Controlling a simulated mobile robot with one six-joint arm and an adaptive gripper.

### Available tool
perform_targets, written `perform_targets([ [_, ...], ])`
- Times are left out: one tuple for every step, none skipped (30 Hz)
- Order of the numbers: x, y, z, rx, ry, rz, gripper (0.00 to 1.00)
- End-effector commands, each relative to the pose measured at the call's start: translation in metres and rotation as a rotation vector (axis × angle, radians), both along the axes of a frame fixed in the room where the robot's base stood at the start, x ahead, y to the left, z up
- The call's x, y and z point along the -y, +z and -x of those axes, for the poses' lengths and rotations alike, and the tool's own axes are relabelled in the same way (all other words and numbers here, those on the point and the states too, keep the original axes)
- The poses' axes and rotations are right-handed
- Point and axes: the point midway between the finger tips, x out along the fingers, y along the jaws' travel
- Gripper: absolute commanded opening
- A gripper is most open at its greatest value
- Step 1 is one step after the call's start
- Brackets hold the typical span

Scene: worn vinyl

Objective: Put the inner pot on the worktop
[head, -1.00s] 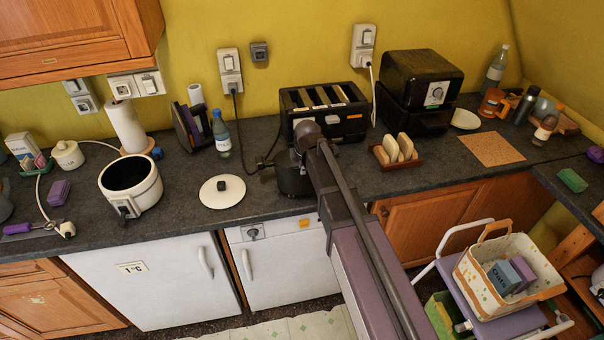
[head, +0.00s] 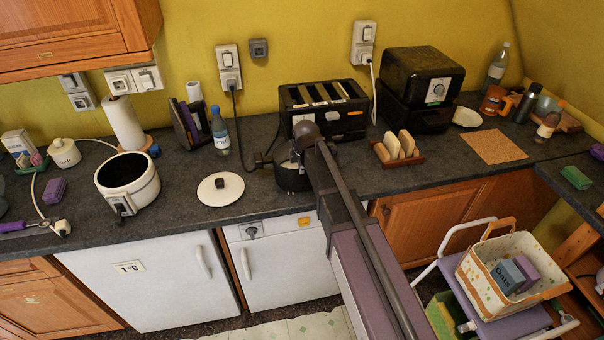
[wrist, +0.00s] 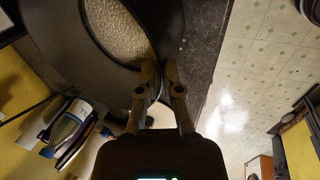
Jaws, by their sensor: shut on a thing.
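The inner pot (head: 294,181) is dark and round. It is at the front of the worktop (head: 345,180), right of the white lid, partly hidden behind my arm. I cannot tell whether its base touches the worktop. In the wrist view the pot's dark wall (wrist: 50,55) fills the upper left, with pale grainy contents inside. My gripper (wrist: 160,75) is shut on the pot's rim. The white cooker body (head: 128,185) stands open with a dark, empty-looking inside at the left. Its round white lid (head: 220,188) lies flat on the worktop.
A black toaster (head: 323,107) stands behind the pot, with a toast rack (head: 397,150) to the right. A blue bottle (head: 220,130) and a paper roll (head: 124,125) stand at the back left. The worktop's front edge is close to the pot. A cork mat (head: 493,147) lies further right.

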Motion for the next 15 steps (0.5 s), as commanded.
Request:
perform_targets([
  [-0.0001,-0.0053,-0.0003,0.002,0.000,-0.001,0.00],
  [-0.0002,-0.0063,-0.0004,0.002,0.000,-0.001,0.00],
  [-0.0002,-0.0072,-0.0004,0.002,0.000,-0.001,0.00],
  [-0.0002,-0.0076,-0.0004,0.002,0.000,-0.001,0.00],
  [-0.0002,-0.0078,-0.0003,0.001,0.000,0.000,0.00],
  [-0.0002,-0.0081,-0.0003,0.001,0.000,0.000,0.00],
  [-0.0002,-0.0080,-0.0003,0.001,0.000,0.000,0.00],
  [-0.0002,-0.0079,-0.0003,0.001,0.000,0.000,0.00],
  [-0.0002,-0.0077,-0.0001,0.001,0.000,0.000,0.00],
  [-0.0002,-0.0075,-0.0001,0.001,0.000,0.000,0.00],
  [-0.0002,-0.0075,0.0000,0.000,0.000,0.000,0.00],
  [-0.0002,-0.0075,0.0000,0.000,0.000,0.000,0.00],
  [-0.0002,-0.0076,0.0001,0.000,0.000,0.000,0.00],
  [-0.0002,-0.0076,0.0001,0.000,0.000,0.000,0.00],
  [-0.0001,-0.0079,0.0005,-0.002,0.000,0.001,0.19],
])
